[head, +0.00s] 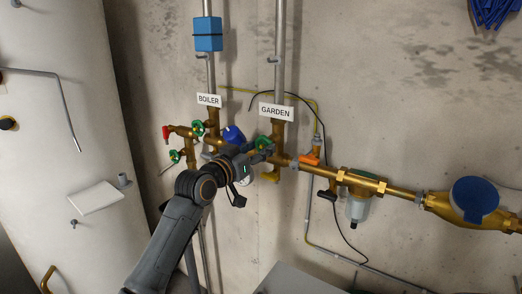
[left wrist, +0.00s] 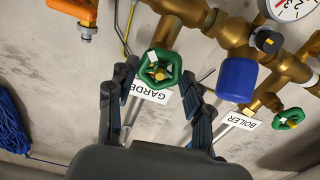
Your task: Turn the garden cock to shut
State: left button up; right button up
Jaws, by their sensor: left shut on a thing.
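The garden cock has a green handwheel (head: 263,143) on the brass pipework just below the white GARDEN label (head: 276,111). In the left wrist view the handwheel (left wrist: 160,68) sits between the two fingers of my left gripper (left wrist: 159,76), with a small yellow and white centre. My left gripper (head: 252,160) is shut on the handwheel, one finger at each side. In the head view the gripper hides the lower part of the wheel. My right gripper is not in view.
A blue cap (head: 234,134) is close to my gripper.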

pick_arm(q)
jog(key=shift+f, duration=0.1)
jog(key=shift+f+m+b, duration=0.1)
jog(key=shift+m+b, duration=0.5)
jog(key=shift+m, duration=1.7)
jog(key=shift+m, duration=1)
jog(key=m, duration=0.2)
jog(key=shift+m, duration=0.3)
